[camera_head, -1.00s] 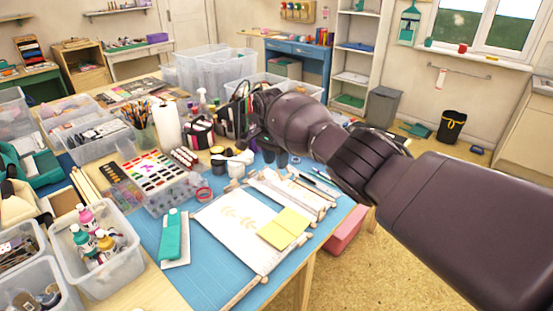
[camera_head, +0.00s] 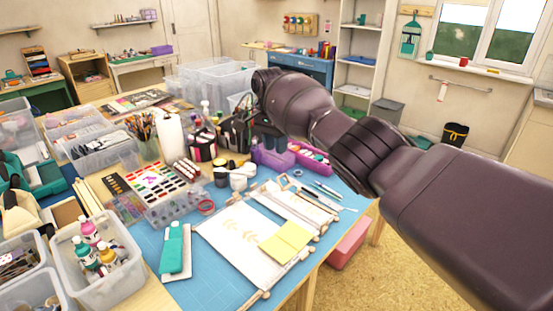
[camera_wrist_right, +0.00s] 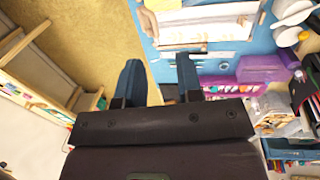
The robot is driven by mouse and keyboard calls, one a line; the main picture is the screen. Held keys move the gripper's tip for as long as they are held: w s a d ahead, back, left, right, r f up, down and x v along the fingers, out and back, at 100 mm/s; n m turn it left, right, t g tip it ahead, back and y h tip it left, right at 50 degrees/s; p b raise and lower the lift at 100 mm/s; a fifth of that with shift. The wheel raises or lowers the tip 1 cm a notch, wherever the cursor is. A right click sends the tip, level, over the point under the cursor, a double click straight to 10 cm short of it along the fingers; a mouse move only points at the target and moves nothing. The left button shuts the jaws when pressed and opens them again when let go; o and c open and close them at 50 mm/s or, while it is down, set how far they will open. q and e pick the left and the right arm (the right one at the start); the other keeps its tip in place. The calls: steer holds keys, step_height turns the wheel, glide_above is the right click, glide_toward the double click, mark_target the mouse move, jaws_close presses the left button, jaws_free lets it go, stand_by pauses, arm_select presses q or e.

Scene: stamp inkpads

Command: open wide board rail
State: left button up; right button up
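A large white sheet or board with pale leaf prints (camera_head: 235,235) lies on the blue mat, with wooden bars at its edges. A narrower white board with wooden bars (camera_head: 298,207) lies just behind it. I cannot tell for certain which part is the rail. In the right wrist view a white board with a wooden bar (camera_wrist_right: 205,28) shows at the top. My right gripper (camera_wrist_right: 158,82) is open and empty, apart from the boards, one finger seen against the floor and one against the table edge. In the head view its fingers are largely hidden by my arm. My left gripper is not in view.
Yellow paper (camera_head: 285,241) lies on the large sheet's right side. A purple container (camera_head: 272,155) and pink tray (camera_head: 312,160) stand behind the boards. A teal-topped item (camera_head: 175,250), a paint palette (camera_head: 160,183) and a bottle bin (camera_head: 92,268) crowd the left.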

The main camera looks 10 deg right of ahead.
step_height(320, 180, up, 2)
steer(key=shift+w+a, duration=0.1)
stand_by(0.4)
